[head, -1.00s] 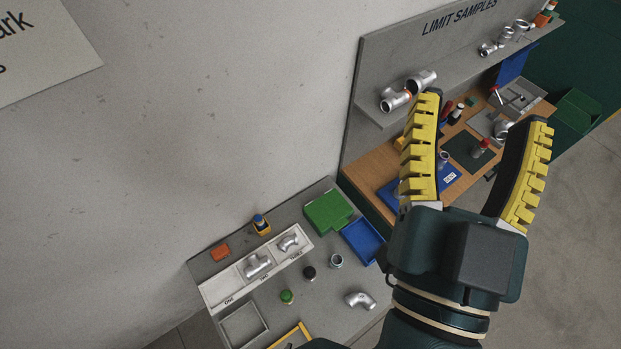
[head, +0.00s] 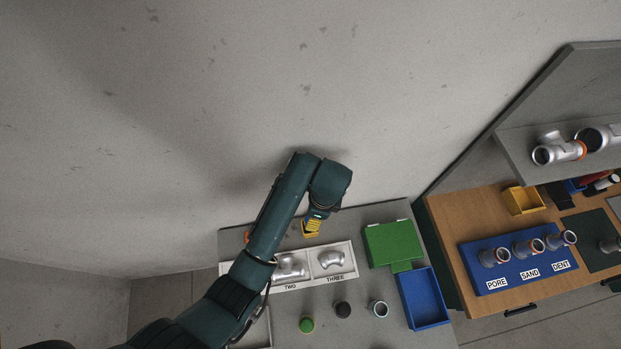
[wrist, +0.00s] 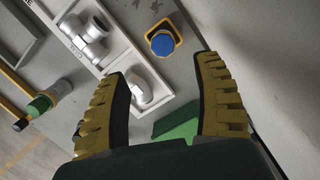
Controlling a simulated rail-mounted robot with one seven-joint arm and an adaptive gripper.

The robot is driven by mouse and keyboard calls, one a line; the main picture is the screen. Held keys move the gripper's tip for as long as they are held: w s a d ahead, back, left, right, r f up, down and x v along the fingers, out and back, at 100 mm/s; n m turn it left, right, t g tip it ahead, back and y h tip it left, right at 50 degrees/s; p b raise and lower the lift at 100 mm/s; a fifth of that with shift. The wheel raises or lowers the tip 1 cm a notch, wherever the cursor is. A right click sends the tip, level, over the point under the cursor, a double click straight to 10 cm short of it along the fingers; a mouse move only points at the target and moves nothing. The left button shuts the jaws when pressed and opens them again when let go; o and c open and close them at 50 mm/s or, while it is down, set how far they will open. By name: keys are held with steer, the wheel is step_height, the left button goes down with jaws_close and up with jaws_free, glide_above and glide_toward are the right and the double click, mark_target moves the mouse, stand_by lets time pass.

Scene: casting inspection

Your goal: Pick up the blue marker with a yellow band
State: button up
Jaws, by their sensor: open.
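The blue marker (wrist: 162,43) shows in the wrist view as a round blue top inside a yellow holder (wrist: 177,30), seen nearly end-on. Its band cannot be told apart from the holder. My gripper (wrist: 163,68) is open and empty, with the blue top ahead of and roughly between its two yellow-padded fingertips, not touching them in this view. In the head view my gripper (head: 318,213) points down over the yellow holder (head: 310,233) at the back of the grey bench, and the marker is hidden there.
A white tray (head: 354,262) with silver pipe fittings lies in front of the holder. A green box (head: 392,245) and blue bin (head: 425,297) stand to the right. Green-topped (head: 306,325) and black-topped (head: 343,310) items stand nearer. The wall (head: 300,90) rises close behind.

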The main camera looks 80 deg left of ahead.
steer(key=f, duration=0.4)
steer(key=s+f+b, duration=0.1)
steer(key=f, duration=0.4)
steer(key=a+f, duration=0.1)
steer(key=f, duration=0.3)
steer(key=shift+s+f+b, duration=0.15)
steer(key=shift+s+b, duration=0.15)
steer(key=shift+b, duration=0.05)
jaws_close()
